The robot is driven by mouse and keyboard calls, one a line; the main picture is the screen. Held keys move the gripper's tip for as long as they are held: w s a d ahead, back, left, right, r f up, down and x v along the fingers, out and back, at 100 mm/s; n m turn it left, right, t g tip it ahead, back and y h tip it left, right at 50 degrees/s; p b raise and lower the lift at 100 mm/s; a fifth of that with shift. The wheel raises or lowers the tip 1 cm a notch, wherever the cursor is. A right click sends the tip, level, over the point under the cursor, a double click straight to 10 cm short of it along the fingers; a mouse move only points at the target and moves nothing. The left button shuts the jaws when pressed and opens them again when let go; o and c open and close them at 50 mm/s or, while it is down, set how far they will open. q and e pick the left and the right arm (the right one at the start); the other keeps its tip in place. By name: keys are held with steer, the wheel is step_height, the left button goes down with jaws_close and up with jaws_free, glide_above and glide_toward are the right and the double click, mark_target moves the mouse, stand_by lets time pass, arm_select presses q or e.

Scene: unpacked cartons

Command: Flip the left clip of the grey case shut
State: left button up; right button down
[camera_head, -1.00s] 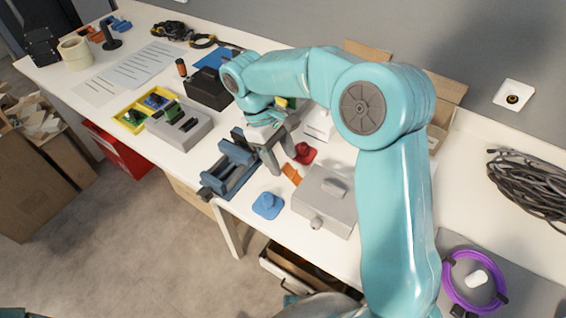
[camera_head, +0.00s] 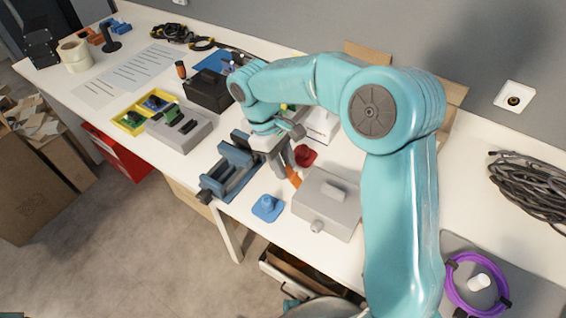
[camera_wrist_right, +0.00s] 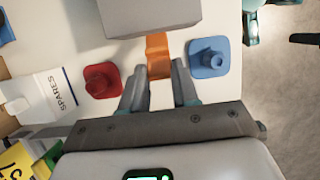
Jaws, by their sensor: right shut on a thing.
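The grey case (camera_head: 322,205) lies on the white table with a handle on its lid and a small round grey part low on its near side. Its edge also shows at the top of the wrist view (camera_wrist_right: 150,14). An orange clip (camera_head: 293,178) sticks out at the case's left side and shows in the wrist view (camera_wrist_right: 158,48). My right gripper (camera_head: 287,168) is beside the case, its fingers pointing down. In the wrist view its fingertips (camera_wrist_right: 162,74) are on either side of the orange clip, shut on it. My left gripper is out of view.
A red knobbed piece (camera_head: 306,155) and a blue knobbed piece (camera_head: 267,207) flank the clip closely. A blue-grey vise (camera_head: 232,168) stands to the left. A white SPARES box (camera_wrist_right: 45,97) is near the red piece. The table's front edge is close to the blue piece.

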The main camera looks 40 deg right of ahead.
mark_target(296, 176)
steer(key=shift+s+d+r+t+b, duration=0.15)
steer(key=shift+s+t+b, duration=0.15)
steer(key=shift+t+b, duration=0.25)
steer(key=s+t+y+b, duration=0.1)
steer(key=t+b, duration=0.1)
steer(key=b, duration=0.1)
steer(key=s+d+t+y+b, duration=0.1)
steer(key=t+b, duration=0.1)
steer(key=b, duration=0.1)
steer(key=s+r+t+y+b, duration=0.1)
steer(key=s+t+b, duration=0.1)
steer(key=t+b, duration=0.1)
steer(key=shift+d+b, duration=0.4)
steer(key=shift+b, duration=0.2)
steer(key=shift+s+d+r+t+b, duration=0.1)
steer(key=shift+s+r+t+b, duration=0.25)
steer(key=shift+b, duration=0.45)
steer(key=shift+f, duration=0.1)
steer(key=c, duration=0.8)
jaws_free()
steer(key=shift+c, duration=0.2)
steer(key=p+v, duration=0.4)
steer(key=v, duration=1.2)
steer(key=shift+s+d+p, duration=0.3)
steer(key=shift+d+p, duration=0.05)
